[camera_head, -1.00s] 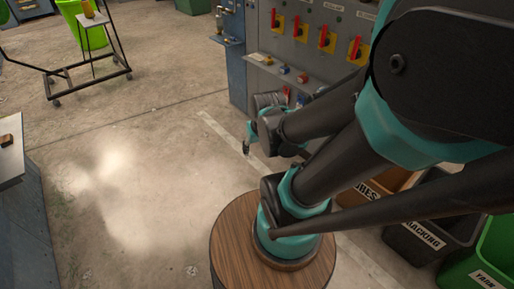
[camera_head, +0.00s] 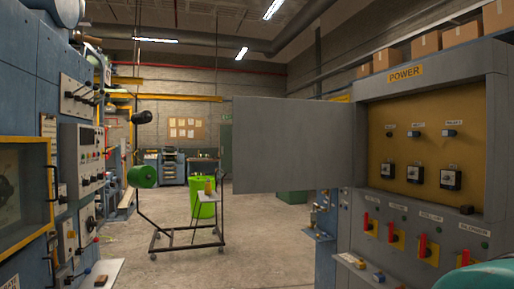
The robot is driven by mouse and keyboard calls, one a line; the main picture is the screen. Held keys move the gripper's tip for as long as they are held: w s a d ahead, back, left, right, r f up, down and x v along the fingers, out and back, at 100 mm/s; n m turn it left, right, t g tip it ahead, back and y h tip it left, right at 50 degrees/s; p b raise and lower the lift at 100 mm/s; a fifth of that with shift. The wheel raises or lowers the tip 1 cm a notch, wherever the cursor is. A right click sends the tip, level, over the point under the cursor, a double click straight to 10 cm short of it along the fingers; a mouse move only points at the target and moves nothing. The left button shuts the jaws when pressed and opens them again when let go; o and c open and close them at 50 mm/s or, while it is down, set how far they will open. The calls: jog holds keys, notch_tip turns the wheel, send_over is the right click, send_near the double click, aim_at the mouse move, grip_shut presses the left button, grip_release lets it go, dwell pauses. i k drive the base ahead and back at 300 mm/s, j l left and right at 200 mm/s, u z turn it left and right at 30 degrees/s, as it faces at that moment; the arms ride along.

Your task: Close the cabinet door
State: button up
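The cabinet door (camera_head: 285,145) is a flat grey panel. It stands wide open, reaching left from the left edge of the grey power cabinet (camera_head: 492,130). The cabinet's yellow-brown inner panel (camera_head: 428,140) is exposed, with several knobs and black switches, under a "POWER" label. My gripper does not show in the present view; only a teal piece of my arm shows at the bottom right corner.
Red-handled switches (camera_head: 422,246) and a small ledge (camera_head: 368,272) project below the opening. A wheeled cart (camera_head: 185,238) and a green bin (camera_head: 203,204) stand mid-floor. A blue machine wall (camera_head: 35,80) lines the left.

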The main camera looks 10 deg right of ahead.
aim_at(278, 145)
jog(key=i+u, duration=0.35)
jog(key=i, duration=0.65)
jog(key=i+j, duration=0.1)
jog(key=i, duration=1.7)
jog(key=i+j, duration=0.1)
jog(key=i, duration=1.75)
jog(key=i+z, duration=0.1)
jog(key=z, duration=0.75)
jog(key=i+z, duration=0.15)
jog(key=z, duration=0.3)
jog(key=j+z, duration=0.1)
jog(key=z, duration=0.35)
jog(key=j+z, duration=0.1)
jog(key=z, duration=1.75)
jog(key=i+j, duration=0.05)
